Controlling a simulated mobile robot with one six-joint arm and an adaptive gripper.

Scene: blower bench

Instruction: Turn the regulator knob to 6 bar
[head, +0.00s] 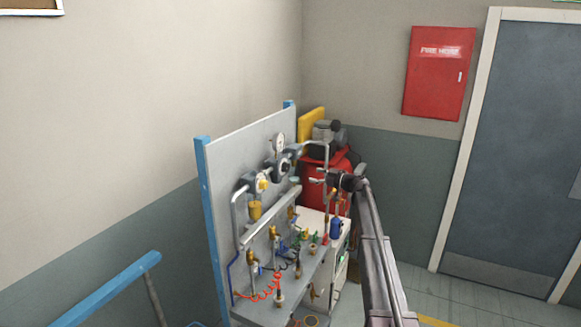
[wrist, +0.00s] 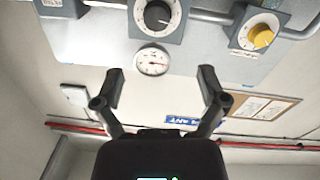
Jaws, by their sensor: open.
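A black knob (wrist: 158,15) with a pale scale ring sits on a blue-grey block at the top of the wrist view; it also shows on the panel in the head view (head: 284,165). A round white gauge (wrist: 153,61) is beside it; in the head view the gauge (head: 279,142) is just above the knob. A yellow knob (wrist: 262,36) on a similar block is to the right. My gripper (wrist: 162,72) is open and empty, its fingers apart from the panel; in the head view my gripper (head: 319,177) is right of the black knob. Scale and gauge readings are too small to read.
A red machine (head: 318,185) stands behind my gripper. A blue rail (head: 108,290) is at lower left. Floor before the door (head: 520,140) is clear.

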